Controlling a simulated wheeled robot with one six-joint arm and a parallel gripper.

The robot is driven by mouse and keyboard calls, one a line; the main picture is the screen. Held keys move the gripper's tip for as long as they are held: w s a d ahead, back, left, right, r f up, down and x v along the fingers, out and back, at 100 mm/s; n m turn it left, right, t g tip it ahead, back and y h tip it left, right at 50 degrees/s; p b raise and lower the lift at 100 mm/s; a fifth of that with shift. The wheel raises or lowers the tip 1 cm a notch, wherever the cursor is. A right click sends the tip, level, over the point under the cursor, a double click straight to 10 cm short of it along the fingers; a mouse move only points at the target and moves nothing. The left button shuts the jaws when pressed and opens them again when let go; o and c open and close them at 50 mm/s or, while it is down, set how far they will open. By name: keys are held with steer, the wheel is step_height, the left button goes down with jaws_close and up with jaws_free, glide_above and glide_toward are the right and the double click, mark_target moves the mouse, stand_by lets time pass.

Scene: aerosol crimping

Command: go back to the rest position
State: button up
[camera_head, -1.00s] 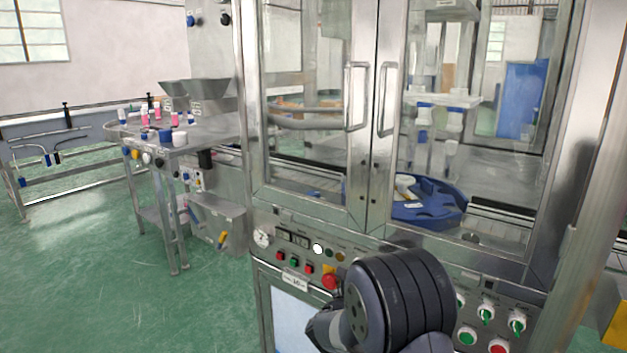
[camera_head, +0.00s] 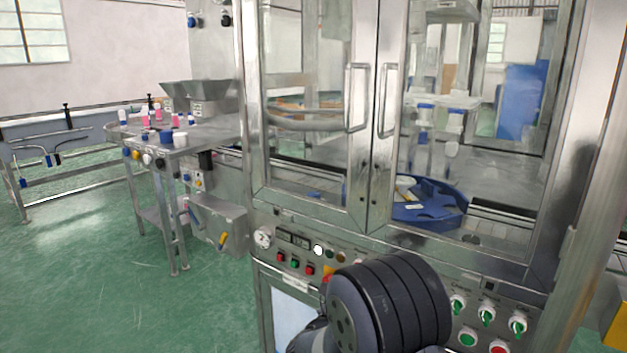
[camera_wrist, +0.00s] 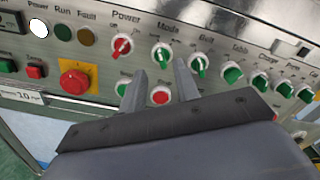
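My gripper (camera_wrist: 160,68) shows in the wrist view with its two grey fingers apart and nothing between them. It is in front of the machine's control panel (camera_wrist: 225,28); the gap to the panel is hard to judge. A red Power knob (camera_wrist: 122,45) and green Mode (camera_wrist: 162,53) and Belt (camera_wrist: 199,63) knobs lie beyond the fingertips. A red button (camera_wrist: 160,95) shows between the fingers, and a green button is partly hidden by the left one. In the head view my dark arm joint covers part of the panel, and the gripper is hidden.
The machine's glass doors (camera_head: 375,120) are shut, with vertical handles sticking out. A blue star wheel (camera_head: 428,205) sits behind the glass. A red emergency stop (camera_wrist: 74,80) on a yellow plate is left of my gripper. A side table (camera_head: 195,135) holds small containers. Green floor (camera_head: 90,270) is clear at left.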

steer(key=v, duration=0.5)
steer(key=x, duration=1.1)
steer(key=s+a+m+b, duration=0.5)
steer(key=s+m+b, duration=0.4)
steer(key=m, duration=0.3)
steer(key=shift+a, duration=0.3)
steer(key=shift+s, duration=0.15)
